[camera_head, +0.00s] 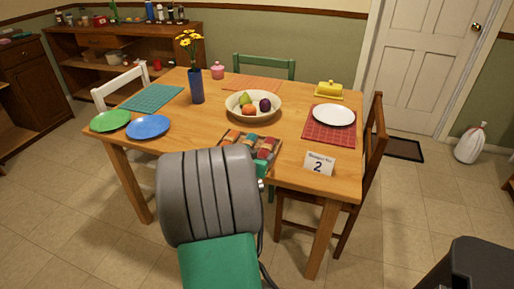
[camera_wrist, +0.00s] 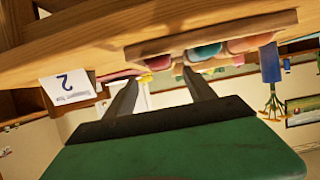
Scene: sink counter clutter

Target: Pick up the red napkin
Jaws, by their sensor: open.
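Several rolled napkins lie in a wooden tray at the table's near edge. In the head view, the red napkin (camera_head: 267,145) is at the right, beside a teal one (camera_head: 250,141) and an orange-red one (camera_head: 231,137). In the wrist view, which is upside down, a pinkish-red roll (camera_wrist: 158,62) is at the left, then a teal one (camera_wrist: 205,52) and an orange-red one (camera_wrist: 250,44). The tray's wooden side (camera_wrist: 215,33) shows above them. My gripper (camera_wrist: 160,77) is open and empty, its fingers pointing toward the rolls. My arm hides it in the head view.
A fruit bowl (camera_head: 237,96) stands behind the tray. A card numbered 2 (camera_head: 319,163) is to the right, near a white plate (camera_head: 334,115) on a red placemat (camera_head: 314,133). Blue (camera_head: 149,127) and green (camera_head: 110,121) plates and a blue vase (camera_head: 196,87) are left.

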